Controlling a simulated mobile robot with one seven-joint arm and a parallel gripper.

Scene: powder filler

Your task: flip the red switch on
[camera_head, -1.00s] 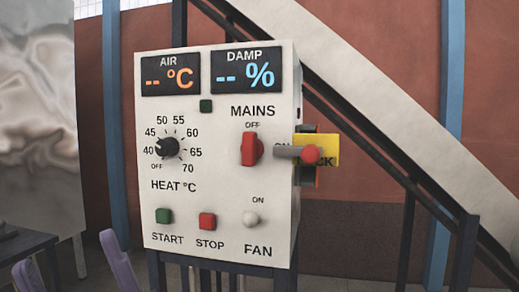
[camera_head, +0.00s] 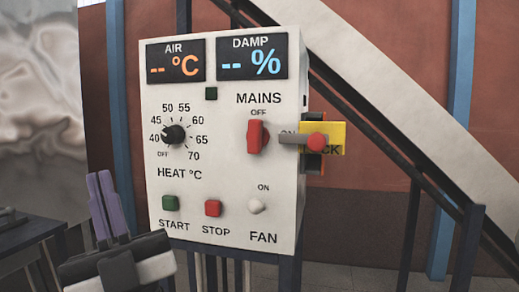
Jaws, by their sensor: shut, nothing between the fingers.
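The red MAINS switch (camera_head: 257,137) is on the right half of the white control box (camera_head: 228,186). Its handle stands upright, toward the OFF mark above it. The ON mark to its right is partly covered by a grey bar with a red ball end (camera_head: 317,142). My gripper (camera_head: 101,178), with purple fingers, is at the lower left of the view. Its fingers are together and hold nothing. It is left of the box and below the level of the switch, well apart from it.
The bar lies in front of a yellow plate (camera_head: 336,136) at the box's right side. The box also bears a black HEAT dial (camera_head: 173,134), a green START button (camera_head: 169,202), a red STOP button (camera_head: 213,208) and a white FAN switch (camera_head: 256,206). Its displays show dashes.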

